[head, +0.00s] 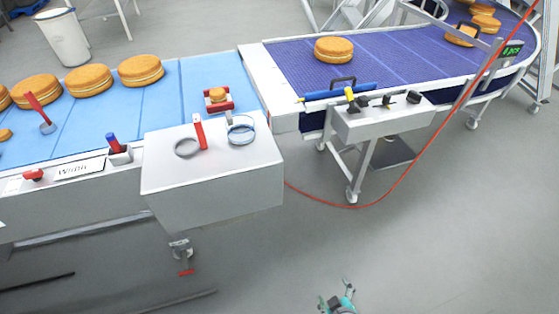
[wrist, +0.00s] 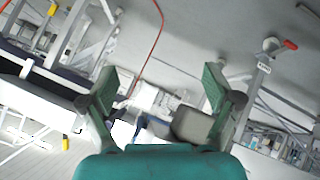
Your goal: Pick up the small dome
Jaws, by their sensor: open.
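A small golden-brown round (head: 217,95) sits in a red holder (head: 219,105) on the light blue belt, near its right end. Another small golden-brown piece (head: 5,134) lies on the belt at the left edge. I cannot tell for sure which of the two is the small dome. My gripper (head: 337,292) is low over the grey floor at the bottom of the head view, well apart from both. In the wrist view my gripper (wrist: 160,85) has its two green fingers spread wide with nothing between them. No small round can be made out in the wrist view.
Large filled rounds (head: 141,70) stand on the light blue belt. A white box (head: 212,177) in front bears a grey ring, a red tool and a glass dish. A purple conveyor (head: 380,62) carries more rounds. A red cable (head: 395,180) hangs across. The floor is clear around my gripper.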

